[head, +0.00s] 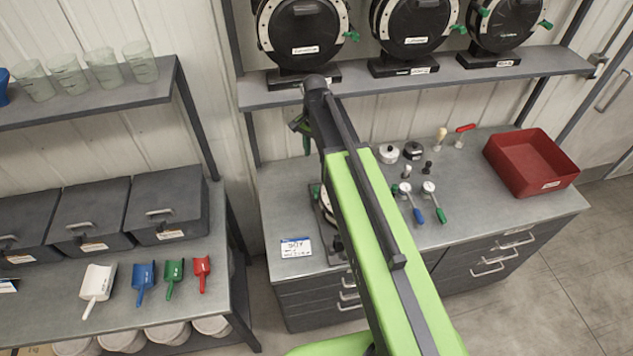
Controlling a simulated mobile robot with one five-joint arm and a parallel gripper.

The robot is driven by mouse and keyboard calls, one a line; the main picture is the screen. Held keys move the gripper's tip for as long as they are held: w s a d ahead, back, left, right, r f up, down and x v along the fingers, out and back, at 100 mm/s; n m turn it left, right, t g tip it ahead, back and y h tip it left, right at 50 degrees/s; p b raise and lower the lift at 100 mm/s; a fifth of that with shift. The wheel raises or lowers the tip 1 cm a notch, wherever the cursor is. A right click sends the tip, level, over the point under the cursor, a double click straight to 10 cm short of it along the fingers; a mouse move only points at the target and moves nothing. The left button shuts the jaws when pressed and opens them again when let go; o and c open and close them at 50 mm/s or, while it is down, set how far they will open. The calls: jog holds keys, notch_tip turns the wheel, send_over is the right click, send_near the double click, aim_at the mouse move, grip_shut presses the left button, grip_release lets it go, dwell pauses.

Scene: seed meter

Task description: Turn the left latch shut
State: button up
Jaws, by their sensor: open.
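A round black device with a pale rim (324,208), which looks like a seed meter, lies on the grey bench. My green arm crosses in front of it and hides most of it. My gripper (304,136) hangs at the far end of my arm, above the back of the bench and beyond the device. It is small and partly hidden by my wrist. It is open, with nothing seen in it.
A shelf (530,66) behind the bench carries several round black meters with green latches. A label card (296,248) lies at the bench's front left. Small tools, two gauges (429,187) and a red tray (530,163) stand right of my arm.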

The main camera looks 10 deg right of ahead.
aim_at(316, 188)
notch_tip(316, 188, down, 18)
jog(key=b, duration=1.7)
jog(key=shift+d+r, duration=0.1)
jog(key=shift+r, duration=0.2)
grip_shut()
